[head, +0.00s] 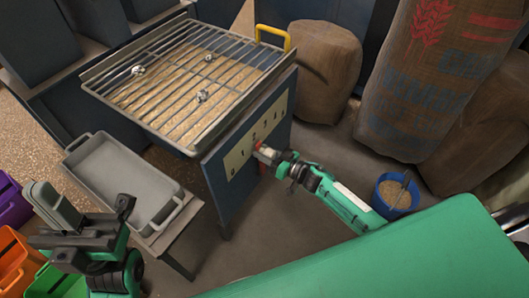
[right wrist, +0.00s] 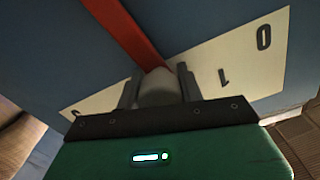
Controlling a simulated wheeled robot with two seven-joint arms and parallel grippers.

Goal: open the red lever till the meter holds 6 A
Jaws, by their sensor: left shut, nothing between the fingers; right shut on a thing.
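The red lever (right wrist: 128,30) runs down from the top of the right wrist view to a pale grey grip. My right gripper (right wrist: 158,90) is shut on this grip, one finger on each side. In the head view my right gripper (head: 261,152) is at the front panel of the hopper, covering most of the lever. No meter reading can be made out. My left gripper (head: 58,207) is shut and empty at the lower left.
The hopper's grate (head: 190,75) carries several small shiny lumps above grain. A grey tray (head: 125,180) stands on a small table left of the panel. A blue bucket (head: 396,193) with a scoop, sacks (head: 435,75) and coloured bins (head: 15,255) stand around.

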